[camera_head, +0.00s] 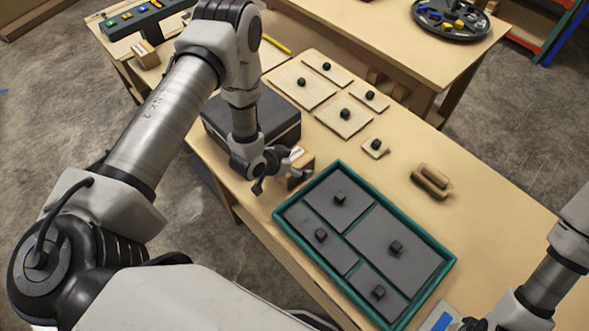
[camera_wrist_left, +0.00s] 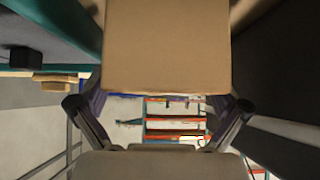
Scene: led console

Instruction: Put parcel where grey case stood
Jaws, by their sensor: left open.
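The parcel, a small tan cardboard box (camera_head: 303,164), stands on the wooden table between the dark case and the teal tray. My left gripper (camera_head: 275,176) is open and low beside it, partly hiding it. In the left wrist view the parcel (camera_wrist_left: 166,45) fills the top middle, in front of and between the open fingers; I cannot tell whether they touch it. A dark grey case (camera_head: 275,117) stands on the table behind my left forearm, which hides part of it. My right gripper (camera_head: 475,324) is only partly in view at the bottom right edge.
The teal tray (camera_head: 281,213) holds grey knobbed plates, close to my left gripper. Wooden knobbed boards (camera_head: 303,91) lie behind. A wooden handled block (camera_head: 432,181) is at right. Another small box (camera_head: 145,54) and a button console (camera_head: 140,17) are at the far left.

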